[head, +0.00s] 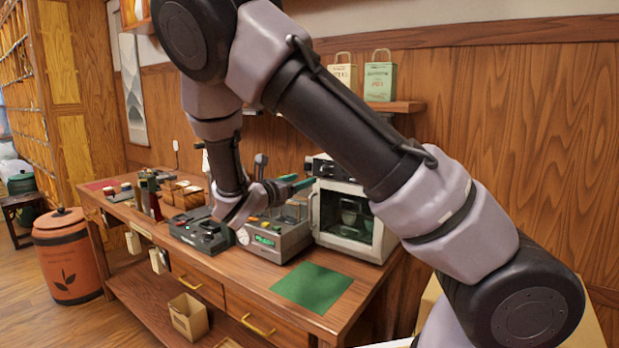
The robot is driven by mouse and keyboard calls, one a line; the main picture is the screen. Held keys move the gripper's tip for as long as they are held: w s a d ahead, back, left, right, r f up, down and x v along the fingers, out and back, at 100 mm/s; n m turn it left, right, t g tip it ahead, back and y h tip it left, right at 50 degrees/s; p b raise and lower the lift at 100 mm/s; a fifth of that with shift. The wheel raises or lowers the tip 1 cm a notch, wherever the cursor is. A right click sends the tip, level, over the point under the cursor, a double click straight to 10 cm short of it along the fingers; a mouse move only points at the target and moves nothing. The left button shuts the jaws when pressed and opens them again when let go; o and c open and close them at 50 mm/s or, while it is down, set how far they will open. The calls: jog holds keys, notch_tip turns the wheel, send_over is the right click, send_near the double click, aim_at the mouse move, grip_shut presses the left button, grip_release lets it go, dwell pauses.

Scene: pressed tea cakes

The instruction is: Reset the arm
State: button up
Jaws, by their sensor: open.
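My arm crosses the head view from the lower right, up over the top, and down to the wrist above the wooden counter (217,262). My gripper (296,182) is small here, over the machines at the counter's back and left of the white glass-fronted cabinet (347,216). Its teal-tipped fingers point right, are open, and nothing shows between them. I cannot tell whether they touch anything. The arm hides part of the wall and the back of the counter.
A dark device (200,232) and a grey machine with a green display (272,241) stand below the wrist. A green mat (312,288) lies bare at the front right. Small goods crowd the left end. An orange bin (66,256) stands on the floor.

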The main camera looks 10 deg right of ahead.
jog(key=shift+s+a, duration=0.45)
jog(key=shift+s, duration=0.05)
jog(key=s+d+r+m+g+y, duration=0.1)
jog(key=s+d+m+g+y, duration=0.2)
jog(key=s+d+m+g, duration=0.4)
jog(key=s+d+m+g+y, duration=0.3)
jog(key=s+d+m+g, duration=0.15)
jog(key=d+m, duration=0.45)
jog(key=s+a+r+m+t+y, duration=0.2)
jog(key=s+r+m+t+y, duration=0.4)
jog(key=s+r+m, duration=0.7)
jog(key=shift+s+r+m+y, duration=0.25)
jog(key=shift+r+m+y, duration=0.45)
jog(key=shift+m+y, duration=0.6)
